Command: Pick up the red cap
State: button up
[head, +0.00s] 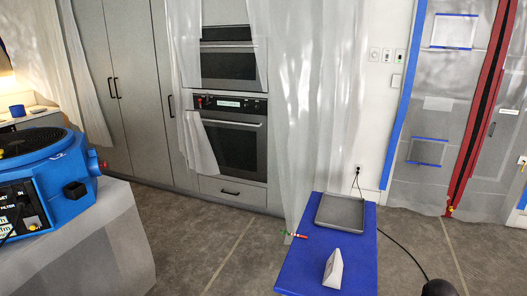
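I cannot single out the red cap with certainty. A small red piece (103,165) sticks out from the right side of the blue machine at the left. A thin stick-like item with red, white and green parts (295,235) lies at the left edge of the blue table (300,272); its red end is over the tabletop. My gripper is not recognisable in this view. A dark rounded shape at the bottom right edge is cut off, and I cannot tell what it is.
The blue machine (62,180) stands on a grey covered surface (110,240). A grey flat case (340,212) and a white wedge (333,268) rest on the blue table. A black cable runs along the floor at right. Floor between the two supports is clear.

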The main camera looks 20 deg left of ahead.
aim_at(104, 165)
jog(key=z, duration=0.75)
jog(key=k, duration=0.1)
jog(key=u, duration=2.85)
jog(key=i, duration=1)
jog(key=u, duration=0.1)
jog(key=k, duration=0.55)
